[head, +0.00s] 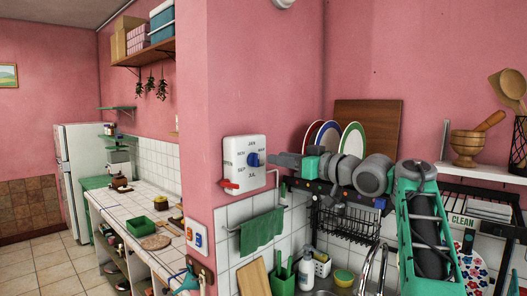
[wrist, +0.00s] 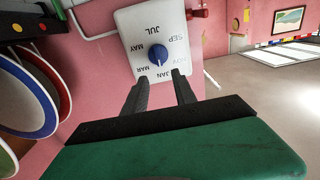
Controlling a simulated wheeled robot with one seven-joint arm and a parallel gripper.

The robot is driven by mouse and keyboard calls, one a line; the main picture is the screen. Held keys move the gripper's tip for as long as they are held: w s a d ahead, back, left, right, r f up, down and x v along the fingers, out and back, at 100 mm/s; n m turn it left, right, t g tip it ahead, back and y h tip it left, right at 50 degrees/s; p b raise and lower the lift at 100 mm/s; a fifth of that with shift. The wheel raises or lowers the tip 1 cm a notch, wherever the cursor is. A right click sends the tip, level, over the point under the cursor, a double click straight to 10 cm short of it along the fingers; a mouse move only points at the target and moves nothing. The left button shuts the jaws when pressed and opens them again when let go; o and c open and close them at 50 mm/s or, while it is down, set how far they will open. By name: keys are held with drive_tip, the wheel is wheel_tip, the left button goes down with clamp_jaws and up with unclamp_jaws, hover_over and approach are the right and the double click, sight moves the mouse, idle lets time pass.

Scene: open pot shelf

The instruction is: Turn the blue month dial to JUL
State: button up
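The blue month dial (head: 254,160) sits on a white panel (head: 240,148) on the pink wall. In the wrist view the dial (wrist: 159,55) appears upside down, with JUL above it and JAN below. A pale mark shows on the dial's JAN side, but its exact setting is too small to read surely. My gripper (head: 274,159) is just to the right of the dial in the head view. In the wrist view my gripper (wrist: 157,77) has its two dark fingers apart, with nothing between them. The fingertips are in front of the panel's JAN side, short of the dial.
A red lever (head: 230,185) is at the panel's lower left. Plates (head: 351,139) stand in a rack close behind my arm. A green towel (head: 261,231) hangs below the panel. A mortar (head: 466,147) stands on the right shelf. The space left of the panel is free.

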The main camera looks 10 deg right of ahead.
sight(258, 155)
drive_tip(key=p+x, duration=0.2)
drive_tip(key=x, duration=0.5)
drive_tip(key=shift+w+a, duration=0.1)
drive_tip(key=shift+f, duration=0.1)
clamp_jaws()
